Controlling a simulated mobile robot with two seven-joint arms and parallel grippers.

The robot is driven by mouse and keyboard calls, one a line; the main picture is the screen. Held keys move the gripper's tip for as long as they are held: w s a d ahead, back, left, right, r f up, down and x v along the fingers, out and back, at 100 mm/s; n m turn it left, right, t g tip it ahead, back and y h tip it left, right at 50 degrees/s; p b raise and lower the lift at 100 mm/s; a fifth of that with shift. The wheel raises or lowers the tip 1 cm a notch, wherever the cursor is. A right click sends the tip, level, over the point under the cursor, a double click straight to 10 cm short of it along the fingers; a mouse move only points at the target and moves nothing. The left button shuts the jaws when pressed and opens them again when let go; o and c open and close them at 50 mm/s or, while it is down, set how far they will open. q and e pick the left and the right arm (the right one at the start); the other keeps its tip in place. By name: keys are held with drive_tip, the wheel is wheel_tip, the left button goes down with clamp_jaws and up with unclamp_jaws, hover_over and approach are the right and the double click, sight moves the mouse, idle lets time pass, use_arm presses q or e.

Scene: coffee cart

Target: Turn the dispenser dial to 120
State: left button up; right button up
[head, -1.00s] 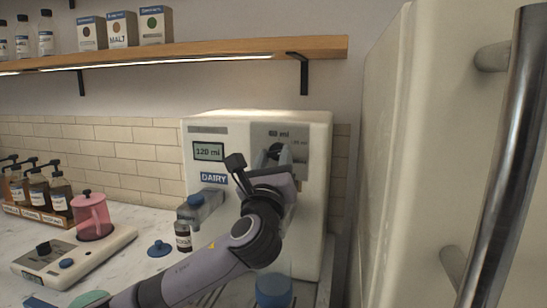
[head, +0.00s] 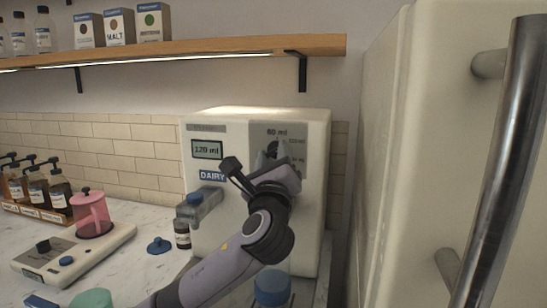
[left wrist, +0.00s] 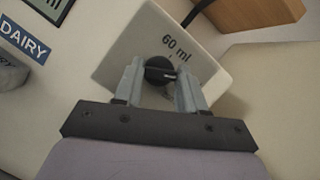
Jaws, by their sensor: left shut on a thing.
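The white dairy dispenser (head: 310,215) stands against the tiled wall. Its small screen (head: 207,149) reads 120 ml. The black dial sits on a grey plate (head: 314,135) at its upper right; "60 ml" is printed above it. In the left wrist view the black dial (left wrist: 159,70) is between the two fingers of my left gripper (left wrist: 160,80), which is shut on it. In the head view my left gripper (head: 280,155) covers most of the dial. My right gripper is not in view.
A blue-capped spout (head: 199,204) juts out at the dispenser's lower left. A blue-lidded container (head: 272,288) is below my left arm. A white fridge door with a metal handle (head: 505,170) fills the right.

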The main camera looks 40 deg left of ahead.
use_arm(q)
drive_tip(key=o, duration=1)
drive_tip(key=shift+o, duration=0.2)
drive_tip(key=shift+v, duration=3.55)
drive_tip(key=shift+s, duration=0.1)
